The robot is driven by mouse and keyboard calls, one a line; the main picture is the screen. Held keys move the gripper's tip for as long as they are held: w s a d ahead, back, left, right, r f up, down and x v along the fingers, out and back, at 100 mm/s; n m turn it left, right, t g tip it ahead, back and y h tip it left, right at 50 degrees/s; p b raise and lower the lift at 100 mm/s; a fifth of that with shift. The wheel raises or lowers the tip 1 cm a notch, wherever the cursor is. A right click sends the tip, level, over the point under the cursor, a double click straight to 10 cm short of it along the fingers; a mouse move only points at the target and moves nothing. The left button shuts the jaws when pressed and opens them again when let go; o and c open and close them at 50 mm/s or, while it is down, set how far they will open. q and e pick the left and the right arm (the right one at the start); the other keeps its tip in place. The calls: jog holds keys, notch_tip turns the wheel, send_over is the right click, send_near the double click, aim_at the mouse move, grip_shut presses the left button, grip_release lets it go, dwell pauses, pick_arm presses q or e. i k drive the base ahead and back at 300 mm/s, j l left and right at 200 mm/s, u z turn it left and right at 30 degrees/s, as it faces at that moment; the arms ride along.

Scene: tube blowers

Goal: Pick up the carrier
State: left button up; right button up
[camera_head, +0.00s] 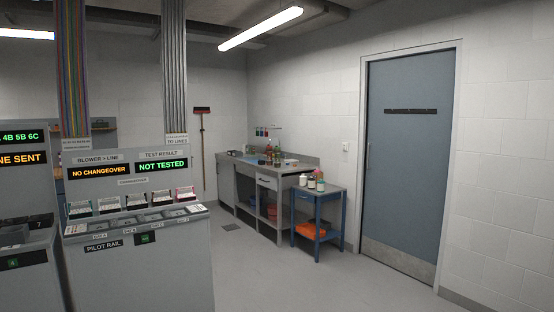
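I cannot pick out a carrier for certain in the head view. A grey console (140,262) marked "PILOT RAIL" stands at the left front, with a row of several small box-like items on it. One of these at the right end has pink edges (185,193). They are too small to tell whether any is a carrier. Neither of my grippers shows in the head view.
A second grey console (27,272) stands at the far left. A workbench (243,178) with bottles is at the back, beside a small blue table (318,196) holding bottles. A closed blue-grey door (410,165) is at the right. The floor (290,285) between is clear.

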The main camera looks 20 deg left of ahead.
aim_at(277, 151)
jog(key=u, duration=0.75)
jog(key=i+j, duration=0.1)
jog(key=i, duration=0.65)
jog(key=i+j+z, duration=0.1)
jog(key=i, duration=0.7)
jog(key=i+z, duration=0.3)
jog(key=i, duration=2.85)
jog(key=i+j+u, duration=0.1)
jog(key=i+u, duration=0.15)
jog(key=i, duration=0.3)
jog(key=i+u, duration=0.25)
jog(key=i, duration=0.3)
jog(key=i+l+u, duration=0.2)
jog(key=i, duration=0.35)
jog(key=i+u, duration=0.25)
jog(key=i, duration=0.3)
